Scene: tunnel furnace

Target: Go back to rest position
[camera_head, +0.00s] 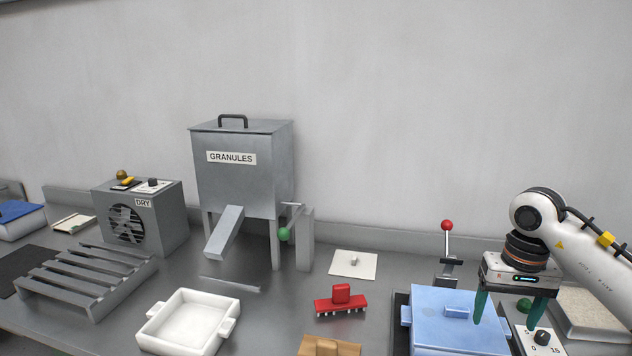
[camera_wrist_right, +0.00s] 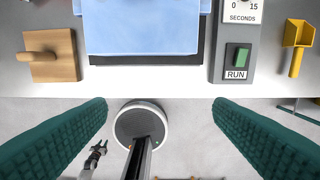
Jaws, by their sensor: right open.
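My right gripper (camera_head: 510,308) is open, with nothing between its green fingers. In the head view it points down over the right edge of the blue-lidded box (camera_head: 430,333), in front of the control panel. My left gripper does not show in the head view.
The control panel (camera_wrist_right: 222,45) has a green RUN button (camera_wrist_right: 237,57). The granules hopper (camera_head: 240,175), white tray (camera_head: 185,322), red brush (camera_head: 341,300) and dryer (camera_head: 165,212) stand further left.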

